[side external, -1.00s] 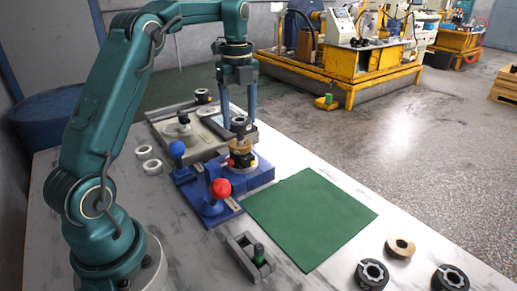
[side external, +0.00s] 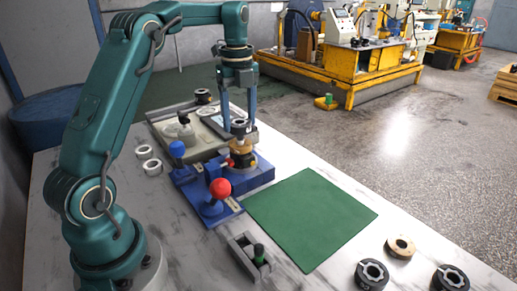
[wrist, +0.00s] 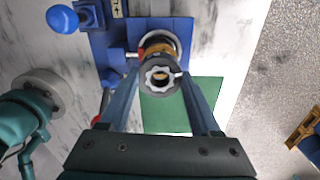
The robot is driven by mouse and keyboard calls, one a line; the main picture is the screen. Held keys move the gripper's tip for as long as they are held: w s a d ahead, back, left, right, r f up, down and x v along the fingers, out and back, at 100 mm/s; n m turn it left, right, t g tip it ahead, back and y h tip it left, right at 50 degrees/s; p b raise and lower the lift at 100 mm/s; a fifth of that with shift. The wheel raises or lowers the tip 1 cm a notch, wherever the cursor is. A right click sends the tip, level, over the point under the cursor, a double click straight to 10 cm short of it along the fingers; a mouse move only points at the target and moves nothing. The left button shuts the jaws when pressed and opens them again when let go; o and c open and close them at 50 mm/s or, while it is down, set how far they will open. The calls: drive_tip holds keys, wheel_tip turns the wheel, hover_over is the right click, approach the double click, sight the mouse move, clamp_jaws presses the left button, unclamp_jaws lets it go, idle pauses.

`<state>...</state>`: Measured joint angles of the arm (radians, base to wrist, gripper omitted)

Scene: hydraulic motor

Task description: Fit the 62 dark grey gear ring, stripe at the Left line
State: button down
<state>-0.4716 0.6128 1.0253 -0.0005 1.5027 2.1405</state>
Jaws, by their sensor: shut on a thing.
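The dark grey gear ring (side external: 239,123) is between the fingertips of my gripper (side external: 239,127), which is shut on it. The ring is held above the motor stack in the blue fixture (side external: 262,172). The stack shows a tan ring (side external: 242,147) over a dark part. In the wrist view, the gear ring (wrist: 146,85) has a toothed light opening, and my gripper (wrist: 160,78) has one finger on each side. The tan part (wrist: 152,45) shows just beyond it. I cannot make out the stripe or the Left line. Contact between ring and stack cannot be told.
Red-knob (side external: 221,188) and blue-knob (side external: 177,149) levers stand beside the fixture. A green mat (side external: 312,215) lies clear at right. Black rings (side external: 371,274) and a tan ring (side external: 401,246) lie at the front right. White rings (side external: 152,167) lie at left. A grey tray (side external: 165,128) is behind.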

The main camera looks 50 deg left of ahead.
sight(240, 129)
drive_tip(key=shift+f, duration=0.5)
idle(0.8)
drive_tip(key=shift+f, duration=0.6)
drive_tip(key=shift+f, duration=0.45)
idle(0.3)
unclamp_jaws()
idle(0.5)
drive_tip(key=shift+r, duration=3.5)
